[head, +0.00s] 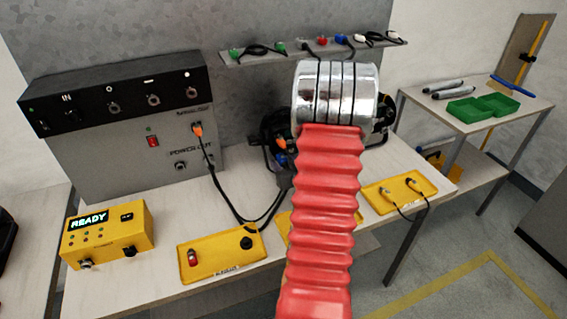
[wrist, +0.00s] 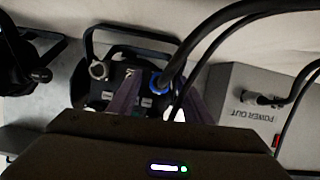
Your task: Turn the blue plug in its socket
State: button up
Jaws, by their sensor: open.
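The blue plug (wrist: 157,82) sits at the rear panel of a black lamp housing (wrist: 122,76) in the wrist view, with a black cable rising from it to the upper right. In the head view a blue part of it (head: 281,160) shows just left of my arm. My gripper (wrist: 156,92) is open, with one purple-grey finger left of the plug and one right of it. I cannot tell whether either finger touches the plug. The socket itself is mostly hidden behind the plug. In the head view my arm covers the jaws and most of the lamp.
A grey power unit (head: 120,150) with hanging black cables stands left of the lamp. A yellow READY box (head: 108,234) and yellow trays (head: 234,268) lie along the front bench. A shelf (head: 270,56) with coloured plugs is behind. A side table (head: 520,108) stands right.

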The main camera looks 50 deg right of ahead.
jog(key=v, duration=1.3)
jog(key=shift+f, duration=0.15)
jog(key=w+a+r+n+g+y, duration=0.15)
jog(key=w+a+r, duration=0.3)
jog(key=a, duration=0.45)
jog(key=w+a+r+n+g+y, duration=0.1)
jog(key=w+a+r+g, duration=0.1)
jog(key=w+a+r, duration=0.5)
jog(key=s+a+r+n+g+y, duration=0.1)
jog(key=s+a+y, duration=0.1)
jog(key=s+a, duration=0.5)
jog(key=s+a+r+n+g+y, duration=0.1)
jog(key=s+a, duration=0.6)
jog(key=a, duration=1.2)
jog(key=shift+r+n+g+y, duration=0.35)
jog(key=shift+r+n+y, duration=0.3)
jog(key=shift+r+y, duration=0.25)
